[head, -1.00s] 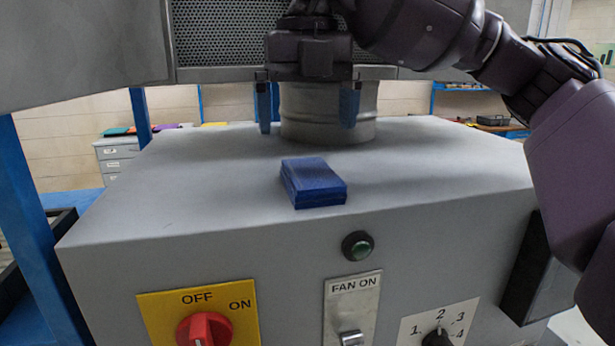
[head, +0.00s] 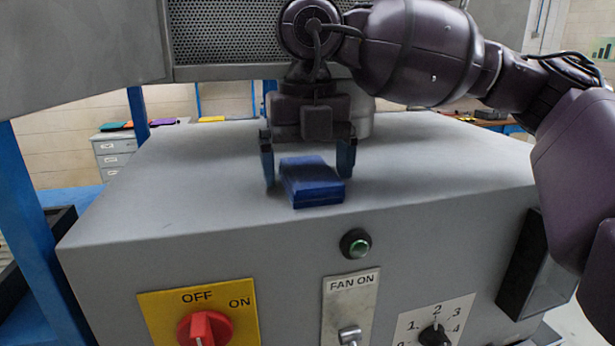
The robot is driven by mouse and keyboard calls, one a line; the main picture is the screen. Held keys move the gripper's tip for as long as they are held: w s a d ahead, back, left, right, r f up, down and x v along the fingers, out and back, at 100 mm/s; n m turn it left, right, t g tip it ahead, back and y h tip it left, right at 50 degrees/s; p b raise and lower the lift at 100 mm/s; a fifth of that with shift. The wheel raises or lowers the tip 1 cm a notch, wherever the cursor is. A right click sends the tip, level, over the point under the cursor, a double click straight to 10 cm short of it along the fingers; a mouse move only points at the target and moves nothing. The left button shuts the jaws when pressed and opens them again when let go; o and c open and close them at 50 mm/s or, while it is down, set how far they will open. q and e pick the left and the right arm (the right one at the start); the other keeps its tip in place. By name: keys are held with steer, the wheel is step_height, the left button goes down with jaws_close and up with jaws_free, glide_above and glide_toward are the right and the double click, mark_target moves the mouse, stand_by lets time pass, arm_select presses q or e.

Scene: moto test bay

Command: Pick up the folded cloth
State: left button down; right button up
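The folded cloth (head: 314,184) is a small dark blue block with layered edges. It lies on the grey top of the machine box (head: 190,185), near its front edge. My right gripper (head: 307,178) points down over the cloth, with its blue fingers spread wide. One finger is to the left of the cloth and the other is near its right rear side. The fingers are around the cloth's far part, and I cannot tell whether they touch it. My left gripper is out of view.
The front panel carries a red rotary switch (head: 204,328), a green button (head: 355,243), a fan toggle (head: 350,335) and a numbered dial (head: 434,335). A metal duct collar (head: 366,118) stands behind my gripper. A perforated hood (head: 225,40) hangs above. The box top is clear at both sides.

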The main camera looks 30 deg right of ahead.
steer(key=c, duration=0.8)
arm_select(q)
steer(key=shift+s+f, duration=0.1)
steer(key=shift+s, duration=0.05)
arm_select(e)
steer(key=shift+r, duration=0.15)
step_height(320, 180, up, 10)
step_height(320, 180, up, 8)
steer(key=p, duration=0.1)
glide_above(307, 170)
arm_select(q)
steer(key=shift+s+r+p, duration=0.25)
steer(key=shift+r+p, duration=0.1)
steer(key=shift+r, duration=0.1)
arm_select(e)
steer(key=shift+r, duration=0.9)
